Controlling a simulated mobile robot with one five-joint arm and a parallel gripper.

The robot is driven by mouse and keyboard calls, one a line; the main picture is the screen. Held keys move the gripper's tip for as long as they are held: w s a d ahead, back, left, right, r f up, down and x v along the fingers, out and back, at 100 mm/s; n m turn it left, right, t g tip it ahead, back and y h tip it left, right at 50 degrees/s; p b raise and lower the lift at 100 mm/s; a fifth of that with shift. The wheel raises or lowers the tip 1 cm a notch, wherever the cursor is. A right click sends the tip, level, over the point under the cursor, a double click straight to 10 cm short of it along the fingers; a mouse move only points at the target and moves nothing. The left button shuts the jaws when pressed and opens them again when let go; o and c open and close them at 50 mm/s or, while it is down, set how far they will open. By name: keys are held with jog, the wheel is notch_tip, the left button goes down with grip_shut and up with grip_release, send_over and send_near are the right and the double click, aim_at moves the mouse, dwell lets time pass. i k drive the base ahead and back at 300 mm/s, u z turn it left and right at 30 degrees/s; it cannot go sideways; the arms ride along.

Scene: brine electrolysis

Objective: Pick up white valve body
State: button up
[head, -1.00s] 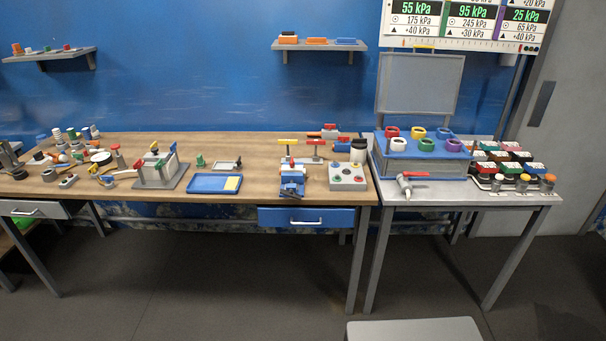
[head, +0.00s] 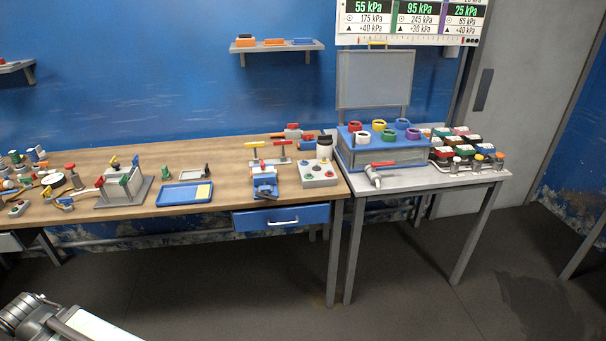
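A small white valve body (head: 374,178) with a red lever handle lies near the front left edge of the grey side table (head: 420,181). It sits just in front of the blue-topped box and nothing touches it from above. Part of my arm shows at the bottom left corner, far from the valve. My gripper's fingertips are not in view.
A blue-topped box (head: 388,155) with coloured rings stands behind the valve. Several coloured blocks and capped cylinders (head: 477,160) stand to its right. The wooden bench (head: 140,209) to the left is crowded. The dark floor (head: 400,300) in front is clear.

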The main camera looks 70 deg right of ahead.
aim_at(268, 169)
jog(key=z, duration=0.55)
jog(key=i, duration=1)
jog(key=u, duration=0.05)
